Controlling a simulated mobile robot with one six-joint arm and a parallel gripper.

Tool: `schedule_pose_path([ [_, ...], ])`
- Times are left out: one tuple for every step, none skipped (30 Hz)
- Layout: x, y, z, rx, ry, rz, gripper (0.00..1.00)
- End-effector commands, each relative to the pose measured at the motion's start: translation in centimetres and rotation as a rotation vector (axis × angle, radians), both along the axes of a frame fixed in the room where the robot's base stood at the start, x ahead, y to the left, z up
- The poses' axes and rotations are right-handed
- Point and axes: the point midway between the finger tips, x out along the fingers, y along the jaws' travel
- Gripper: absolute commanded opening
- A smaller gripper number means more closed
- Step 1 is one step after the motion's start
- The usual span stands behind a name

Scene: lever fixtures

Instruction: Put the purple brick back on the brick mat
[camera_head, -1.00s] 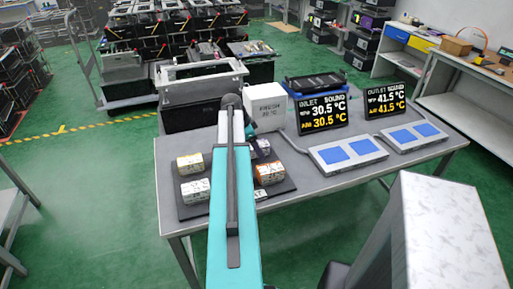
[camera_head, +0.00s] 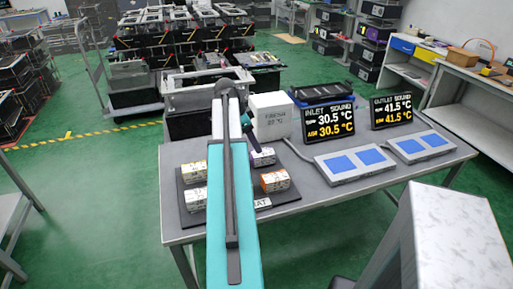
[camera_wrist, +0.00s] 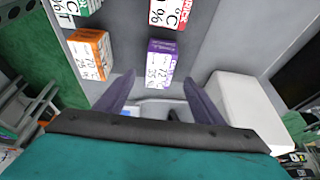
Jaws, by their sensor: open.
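The purple brick (camera_head: 263,157) has a white label and sits at the far right part of the dark brick mat (camera_head: 284,197). In the wrist view the purple brick (camera_wrist: 161,62) shows upright between and just beyond my fingertips. My gripper (camera_wrist: 158,92) is open, with one dark finger on each side of the brick in the picture. I cannot tell whether a finger touches it.
An orange brick (camera_head: 274,180) stands near the purple one. Yellow (camera_head: 194,172) and white (camera_head: 195,199) bricks stand on the mat's left. A white box (camera_head: 271,117) stands close behind. Two display screens (camera_head: 329,121) and blue-topped pads (camera_head: 354,161) fill the table's right.

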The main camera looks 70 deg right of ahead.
Motion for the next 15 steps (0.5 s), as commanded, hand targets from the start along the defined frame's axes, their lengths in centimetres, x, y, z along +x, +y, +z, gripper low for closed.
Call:
schedule_pose_path([
  [0.2,0.1,0.5,-0.001,-0.001,0.001,0.62],
  [0.3,0.2,0.8,-0.001,-0.001,0.0,0.62],
  [0.4,0.3,1.2,-0.001,-0.001,0.0,0.62],
  [0.5,0.3,1.4,-0.001,-0.001,0.0,0.62],
  [0.5,0.4,1.6,-0.001,-0.001,0.0,0.62],
  [0.6,0.4,1.9,-0.001,-0.001,0.0,0.62],
  [0.7,0.5,2.1,-0.001,-0.001,0.0,0.62],
  [0.7,0.5,2.2,0.0,0.0,0.0,0.62],
  [0.8,0.6,2.4,0.0,0.0,0.0,0.62],
  [0.8,0.6,2.5,0.0,0.0,0.0,0.62],
  [0.8,0.7,2.5,0.0,0.0,0.0,0.62],
  [0.8,0.7,2.6,0.001,0.001,0.0,0.62],
  [0.8,0.7,2.7,0.001,0.001,0.0,0.62],
  [0.8,0.7,2.7,0.001,0.001,0.0,0.62],
  [0.8,0.7,2.7,0.001,0.001,0.0,0.62],
])
